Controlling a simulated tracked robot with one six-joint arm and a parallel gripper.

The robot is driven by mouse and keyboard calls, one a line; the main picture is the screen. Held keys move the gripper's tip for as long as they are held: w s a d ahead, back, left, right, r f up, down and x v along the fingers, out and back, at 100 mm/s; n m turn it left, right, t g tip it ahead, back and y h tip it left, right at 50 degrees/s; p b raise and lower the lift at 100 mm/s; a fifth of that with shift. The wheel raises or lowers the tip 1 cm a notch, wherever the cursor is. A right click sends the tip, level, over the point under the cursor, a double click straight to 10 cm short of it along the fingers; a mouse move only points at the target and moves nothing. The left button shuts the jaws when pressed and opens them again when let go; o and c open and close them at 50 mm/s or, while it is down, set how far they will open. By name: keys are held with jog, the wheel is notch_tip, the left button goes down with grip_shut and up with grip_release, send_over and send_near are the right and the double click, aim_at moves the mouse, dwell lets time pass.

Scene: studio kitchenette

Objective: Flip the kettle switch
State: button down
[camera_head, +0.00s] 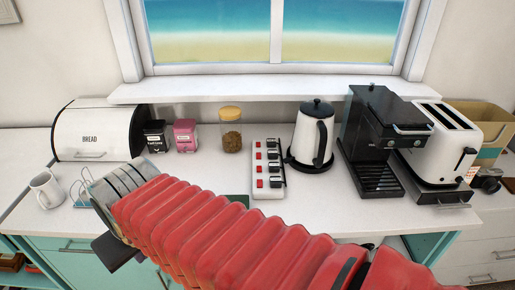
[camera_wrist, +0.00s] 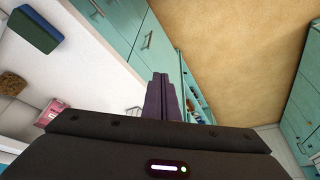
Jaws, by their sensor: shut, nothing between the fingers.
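The white kettle (camera_head: 307,137) with a black lid and handle stands on its black base on the counter, right of centre. To its left lies a white power strip (camera_head: 267,192) with several red switches and black plugs. I cannot tell which switch belongs to the kettle. My gripper shows in the wrist view (camera_wrist: 161,82) with its dark fingers together and empty, above the front of the counter and the teal drawers. Kettle and strip are not in the wrist view.
A black coffee machine (camera_head: 372,140) and white toaster (camera_head: 440,140) stand right of the kettle. A jar (camera_head: 231,130), pink tin (camera_head: 185,135), bread bin (camera_head: 95,132) and mug (camera_head: 46,188) are left. A green block (camera_wrist: 35,28) lies on the counter, mostly hidden behind my arm.

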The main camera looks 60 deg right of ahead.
jog(key=w+d+m+g, duration=0.1)
jog(key=w+d+m, duration=0.15)
jog(key=d, duration=0.85)
notch_tip(320, 180, up, 5)
jog(key=m+g+h, duration=0.2)
jog(key=m+h, duration=0.1)
jog(key=m, duration=0.5)
send_over(258, 153)
jog(key=s+a, duration=0.2)
jog(key=a, duration=0.2)
jog(key=shift+s+a+y, duration=0.2)
jog(key=shift+y, duration=0.1)
jog(key=shift+f, duration=0.1)
jog(key=x, duration=1.3)
jog(key=shift+w+a+f, duration=0.1)
jog(key=shift+a+f, duration=0.1)
jog(key=shift+f, duration=0.2)
jog(key=shift+f, duration=0.1)
